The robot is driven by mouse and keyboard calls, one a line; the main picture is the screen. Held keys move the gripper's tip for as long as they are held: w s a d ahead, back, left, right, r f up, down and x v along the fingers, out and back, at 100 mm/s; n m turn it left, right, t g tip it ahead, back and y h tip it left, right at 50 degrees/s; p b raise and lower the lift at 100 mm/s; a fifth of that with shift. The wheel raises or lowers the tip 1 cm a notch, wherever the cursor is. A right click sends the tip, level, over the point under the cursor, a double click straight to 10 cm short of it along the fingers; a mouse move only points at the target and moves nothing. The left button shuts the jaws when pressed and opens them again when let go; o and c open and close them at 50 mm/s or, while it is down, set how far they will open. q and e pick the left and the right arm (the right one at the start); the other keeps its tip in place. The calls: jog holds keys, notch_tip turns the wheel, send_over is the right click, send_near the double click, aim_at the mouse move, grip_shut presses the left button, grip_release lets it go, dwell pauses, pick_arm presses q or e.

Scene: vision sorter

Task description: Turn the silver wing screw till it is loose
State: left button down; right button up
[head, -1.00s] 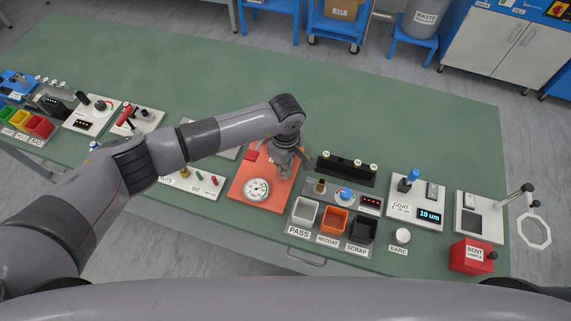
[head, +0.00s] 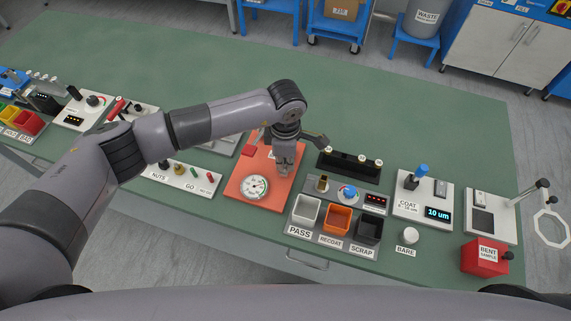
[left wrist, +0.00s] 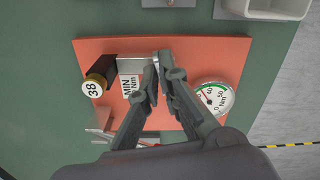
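My left gripper (head: 284,172) points down over the right part of an orange base (head: 245,204), which carries a round white dial (head: 254,187). In the left wrist view the two fingers (left wrist: 160,72) are close together, beside a grey block marked "MIN Nm" (left wrist: 129,76). A small silver edge (left wrist: 155,61) shows at the fingertips. It may be part of the wing screw, but the fingers hide most of it. I cannot tell whether they grip it. My right gripper is not in view.
A dark cylinder with a brass end marked "38" (left wrist: 95,88) lies left of the block. PASS (head: 306,212), RECOAT (head: 337,219) and SCRAP (head: 368,230) bins stand to the right, near a black rack (head: 348,162). The green table (head: 400,110) is clear behind.

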pick_arm(q)
jog(key=n+b, duration=0.4)
jog(key=n, duration=0.2)
jog(key=shift+w+f+n, duration=0.1)
jog(key=shift+f+n, duration=0.05)
jog(key=shift+n, duration=0.15)
jog(key=n+b, duration=0.4)
jog(key=n, duration=0.2)
jog(key=shift+a, duration=0.1)
jog(key=n+b, duration=0.3)
jog(key=n, duration=0.3)
jog(key=shift+n, duration=0.4)
jog(key=n+b, duration=0.1)
jog(key=n, duration=0.2)
jog(key=shift+a+b, duration=0.1)
jog(key=shift+b, duration=0.25)
jog(key=shift+n+b, duration=0.4)
jog(key=shift+n, duration=1.3)
jog(key=c, duration=1.8)
grip_release()
